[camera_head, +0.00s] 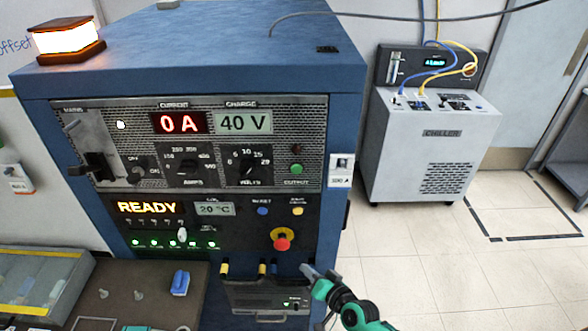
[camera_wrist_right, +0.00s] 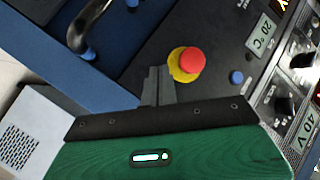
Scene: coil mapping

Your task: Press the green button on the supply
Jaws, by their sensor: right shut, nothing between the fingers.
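The supply (camera_head: 64,240) is a blue cabinet with a dark front panel reading 0 A and 40 V. Its green button (camera_head: 296,169) sits at the right of the upper panel, above the word OUTPUT and below a small dark red light (camera_head: 296,149). My right gripper (camera_head: 309,271) is shut and empty, low at the right of the cabinet front, well below the green button. In the right wrist view the closed fingers (camera_wrist_right: 157,86) are beside the red emergency knob (camera_wrist_right: 192,60) in the picture. I cannot make out the green button there. My left gripper is not in view.
The red knob on its yellow base (camera_head: 281,239) lies between the gripper and the green button. An orange lamp (camera_head: 65,40) glows on top.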

